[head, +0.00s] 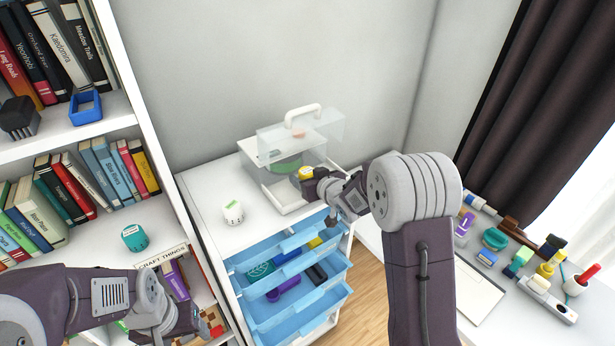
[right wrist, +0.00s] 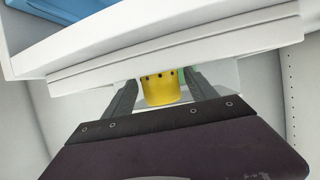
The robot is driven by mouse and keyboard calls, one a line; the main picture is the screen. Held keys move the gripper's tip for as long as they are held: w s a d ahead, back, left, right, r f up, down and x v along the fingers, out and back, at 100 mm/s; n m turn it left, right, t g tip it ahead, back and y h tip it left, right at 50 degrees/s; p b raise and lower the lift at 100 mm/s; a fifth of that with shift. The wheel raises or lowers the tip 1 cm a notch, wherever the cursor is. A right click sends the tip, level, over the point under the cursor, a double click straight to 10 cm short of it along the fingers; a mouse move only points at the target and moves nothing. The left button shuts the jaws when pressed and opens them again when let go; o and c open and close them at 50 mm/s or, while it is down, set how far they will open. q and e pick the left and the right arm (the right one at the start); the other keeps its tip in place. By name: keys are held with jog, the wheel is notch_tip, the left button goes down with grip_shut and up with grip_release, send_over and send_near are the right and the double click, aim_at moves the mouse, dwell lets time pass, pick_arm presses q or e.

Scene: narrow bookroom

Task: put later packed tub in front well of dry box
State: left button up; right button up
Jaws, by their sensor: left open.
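The clear dry box (head: 268,187) stands on the white cabinet top, its clear lid (head: 330,128) with a white handle raised. A yellow tub (head: 306,172) is at the box's front right, at my right gripper (head: 318,183). In the right wrist view the yellow tub (right wrist: 160,89) sits between the fingers (right wrist: 160,88), which look closed on it; its far end is hidden by a white edge. A white tub (head: 233,212) stands left of the box. A teal tub (head: 134,238) stands on the bookshelf. My left gripper (head: 185,322) is open and low at the left.
Blue drawers (head: 290,282) stand pulled out below the cabinet top, holding several items. A bookshelf (head: 85,135) fills the left. A desk (head: 490,300) with several small items is at the right. The cabinet top is clear around the white tub.

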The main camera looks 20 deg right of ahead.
jog(key=shift+r, duration=0.1)
jog(key=shift+r+p, duration=0.35)
jog(key=v, duration=1.2)
jog(key=shift+b, duration=0.4)
jog(key=shift+f, duration=0.2)
jog(key=s+a+f+m+g+h, duration=0.1)
jog(key=s+f+g, duration=0.5)
jog(key=s, duration=0.4)
jog(key=s+a+f+m+g+h, duration=0.1)
jog(key=s+f+g, duration=0.5)
jog(key=s+f, duration=0.3)
jog(key=s, duration=0.2)
jog(key=shift+s+f, duration=0.25)
jog(key=shift+s, duration=0.1)
